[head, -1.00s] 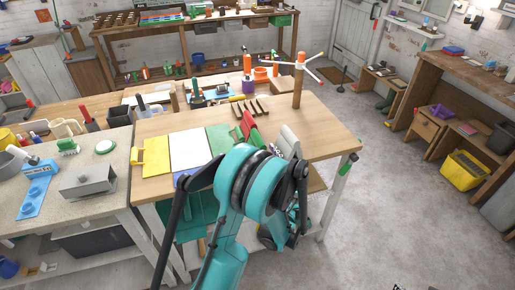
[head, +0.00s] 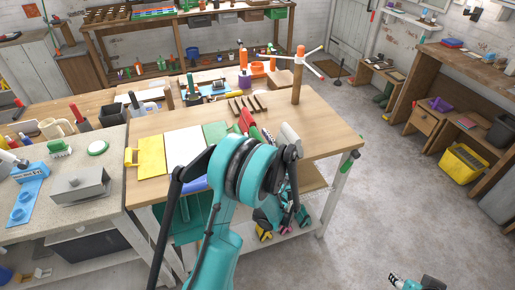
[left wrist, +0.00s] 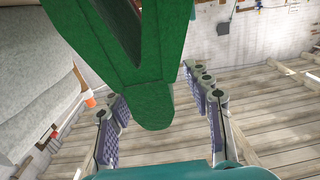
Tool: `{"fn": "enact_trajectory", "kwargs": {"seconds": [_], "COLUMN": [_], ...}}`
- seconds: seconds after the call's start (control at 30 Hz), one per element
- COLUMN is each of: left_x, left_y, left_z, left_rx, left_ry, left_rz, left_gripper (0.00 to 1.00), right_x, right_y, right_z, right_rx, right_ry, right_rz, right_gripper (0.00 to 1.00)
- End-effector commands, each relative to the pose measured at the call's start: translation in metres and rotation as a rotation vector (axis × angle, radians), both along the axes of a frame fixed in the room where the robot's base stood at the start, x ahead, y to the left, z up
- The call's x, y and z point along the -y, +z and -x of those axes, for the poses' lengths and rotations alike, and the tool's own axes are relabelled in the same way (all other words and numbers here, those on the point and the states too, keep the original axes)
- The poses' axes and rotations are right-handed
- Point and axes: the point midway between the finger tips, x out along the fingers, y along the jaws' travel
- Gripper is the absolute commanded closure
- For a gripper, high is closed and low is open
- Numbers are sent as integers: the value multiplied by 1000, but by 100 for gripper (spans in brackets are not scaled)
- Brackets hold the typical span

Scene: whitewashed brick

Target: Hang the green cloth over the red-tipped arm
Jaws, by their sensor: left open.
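The green cloth (left wrist: 152,98) fills the middle of the left wrist view, its rounded end hanging down. My left gripper (left wrist: 158,92) is open, with a finger on each side of that end; whether they touch it I cannot tell. In the head view, my own left arm hides most of this gripper below the table's front edge. A wooden post (head: 298,85) near the table's back right carries pale arms with coloured tips. The red-tipped arm (head: 318,72) seems to point right and forward. My right gripper (head: 396,281) is partly in view at the bottom right, away from the table.
Yellow (head: 151,155) and white (head: 186,147) sheets lie on the table's left.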

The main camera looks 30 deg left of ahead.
Motion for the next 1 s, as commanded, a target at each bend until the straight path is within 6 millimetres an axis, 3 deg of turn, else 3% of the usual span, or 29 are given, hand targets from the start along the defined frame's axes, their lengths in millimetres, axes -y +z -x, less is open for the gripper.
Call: {"fn": "enact_trajectory", "kwargs": {"seconds": [0.2, 0.5, 0.57, 0.7, 1.0], "left_x": [-24, -29, -29, -29, -28], "left_y": [-5, -3, -3, -3, -2], "left_z": [-23, -27, -27, -27, -27], "left_rx": [0, 0, 0, 0, 0], "left_ry": [2, 0, 0, 0, 0], "left_rz": [0, 0, 0, 0, 0], "left_gripper": [50, 50, 63, 100, 100], "right_x": [0, 0, 0, 0, 0], "right_y": [-11, -11, -11, -11, -10], "right_z": [0, 0, 0, 0, 0], "right_rx": [0, 0, 0, 0, 0], "right_ry": [0, 0, 0, 0, 0], "right_rz": [0, 0, 0, 0, 0], "right_gripper": [60, 60, 60, 60, 60]}}
